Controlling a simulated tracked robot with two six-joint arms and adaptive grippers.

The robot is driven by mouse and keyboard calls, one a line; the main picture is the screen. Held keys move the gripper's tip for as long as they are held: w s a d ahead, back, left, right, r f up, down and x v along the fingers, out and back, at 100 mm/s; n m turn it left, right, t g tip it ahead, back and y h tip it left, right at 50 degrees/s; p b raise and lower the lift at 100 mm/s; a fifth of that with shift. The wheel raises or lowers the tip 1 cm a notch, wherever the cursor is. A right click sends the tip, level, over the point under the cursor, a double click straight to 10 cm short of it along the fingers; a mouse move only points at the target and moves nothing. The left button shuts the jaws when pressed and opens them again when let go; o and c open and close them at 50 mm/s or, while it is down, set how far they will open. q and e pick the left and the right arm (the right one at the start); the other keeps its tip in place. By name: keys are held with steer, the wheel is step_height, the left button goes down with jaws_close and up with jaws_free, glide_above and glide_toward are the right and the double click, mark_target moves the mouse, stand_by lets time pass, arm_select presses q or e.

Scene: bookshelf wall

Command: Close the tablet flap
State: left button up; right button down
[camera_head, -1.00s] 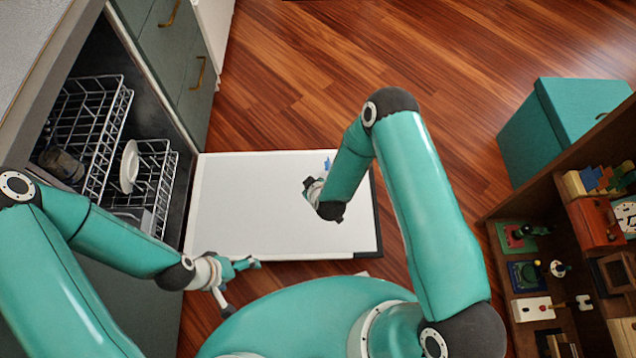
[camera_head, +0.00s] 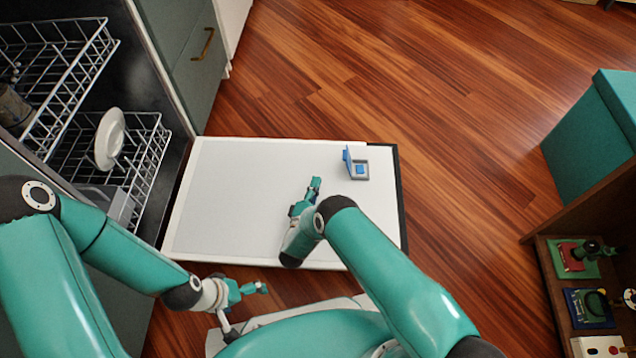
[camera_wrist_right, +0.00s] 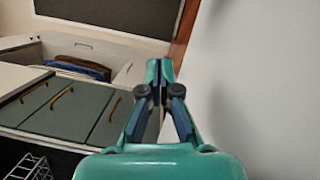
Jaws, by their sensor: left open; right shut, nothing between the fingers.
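The tablet dispenser (camera_head: 363,177) is a small grey tray near the right end of the lowered white dishwasher door (camera_head: 240,190) in the head view. A blue block (camera_head: 360,169) shows inside it. The tablet flap (camera_head: 347,160), partly blue, stands raised at the tray's left side, open. My right gripper (camera_head: 315,184) is shut and empty, left of and slightly nearer than the dispenser, apart from it. In the right wrist view its fingers (camera_wrist_right: 158,72) are together, with no dispenser visible. My left gripper (camera_head: 262,288) is open and empty near the door's near edge.
Dishwasher racks (camera_head: 75,95) with a white plate (camera_head: 109,140) are pulled out at left. Wooden floor (camera_head: 400,80) beyond the door is clear.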

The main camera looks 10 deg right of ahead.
steer(key=b+x, duration=0.1)
steer(key=x, duration=0.2)
steer(key=b+x, duration=0.1)
steer(key=x, duration=0.1)
steer(key=b+x, duration=0.1)
steer(key=x, duration=0.2)
steer(key=shift+w+d+f+b, duration=0.2)
steer(key=shift+w+b, duration=0.05)
steer(key=shift+b, duration=0.05)
steer(key=shift+s+d+r, duration=0.2)
steer(key=shift+d+r, duration=0.05)
steer(key=shift+d, duration=0.25)
steer(key=shift+s+d+r, duration=0.15)
steer(key=shift+d+r, duration=0.1)
steer(key=shift+d, duration=0.3)
steer(key=shift+s+d+r, duration=0.2)
steer(key=shift+d+r, duration=0.05)
steer(key=shift+d, duration=0.45)
